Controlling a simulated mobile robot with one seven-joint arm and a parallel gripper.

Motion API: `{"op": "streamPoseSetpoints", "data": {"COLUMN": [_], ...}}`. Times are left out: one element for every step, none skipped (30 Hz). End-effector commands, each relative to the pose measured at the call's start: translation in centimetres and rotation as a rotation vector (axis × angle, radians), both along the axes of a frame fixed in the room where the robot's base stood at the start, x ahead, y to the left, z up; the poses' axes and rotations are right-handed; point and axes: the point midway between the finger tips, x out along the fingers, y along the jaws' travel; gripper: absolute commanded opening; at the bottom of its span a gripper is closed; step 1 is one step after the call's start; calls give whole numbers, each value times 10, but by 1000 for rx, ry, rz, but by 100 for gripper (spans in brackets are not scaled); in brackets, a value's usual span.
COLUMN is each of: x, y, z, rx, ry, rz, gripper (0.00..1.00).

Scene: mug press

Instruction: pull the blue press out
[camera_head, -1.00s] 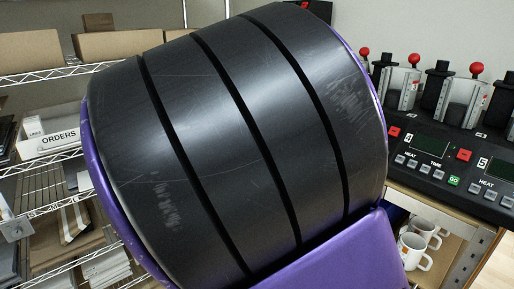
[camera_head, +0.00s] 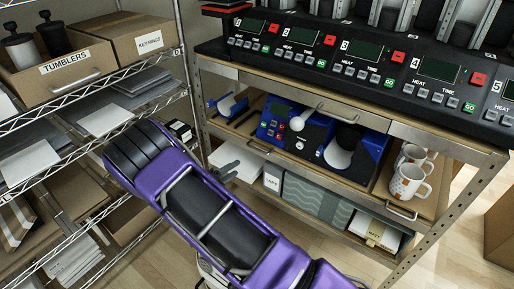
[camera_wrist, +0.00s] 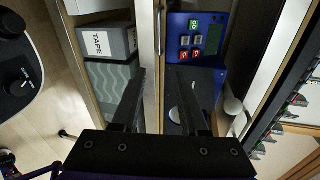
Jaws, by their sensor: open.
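The blue press (camera_head: 312,136) sits on the wooden shelf under the bench top. It has a small keypad box at its left, a white knob and a dark-and-white rounded part at its right. In the wrist view the blue press (camera_wrist: 202,28) is ahead and right of centre, its keypad turned sideways. My gripper (camera_wrist: 158,76) is open and empty, with its right finger overlapping the press in the picture. No contact is visible.
A blue-and-white tool (camera_head: 229,106) lies left of the press, and white mugs (camera_head: 409,181) stand right. Below is a box labelled TAPE (camera_head: 272,182). Press controllers (camera_head: 365,66) line the bench top. A wire rack (camera_head: 165,52) stands at the left. Floor shows in front.

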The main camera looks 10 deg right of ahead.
Motion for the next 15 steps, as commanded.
{"op": "streamPoseSetpoints", "data": {"x": [0,1,1,2,3,6,8,10,14,18,22,28,32,37,43], "y": [-1,-1,-1,-1,-2,-4,-6,-9,-14,-17,-21,-27,-32,-36,-43], "z": [-5,-7,-8,-9,-10,-11,-11,-12,-13,-14,-16,-18,-20,-21,-22], "rx": [-36,-53,-66,-73,-77,-79,-79,-79,-80,-78,-78,-77,-77,-78,-77], "ry": [21,30,38,41,44,44,44,44,43,43,43,44,44,43,42], "rz": [22,32,42,47,50,50,50,50,49,48,48,47,47,47,45], "gripper": [44,44,44,44,44,44,44,44,44,44,44,44,44,44,44]}}
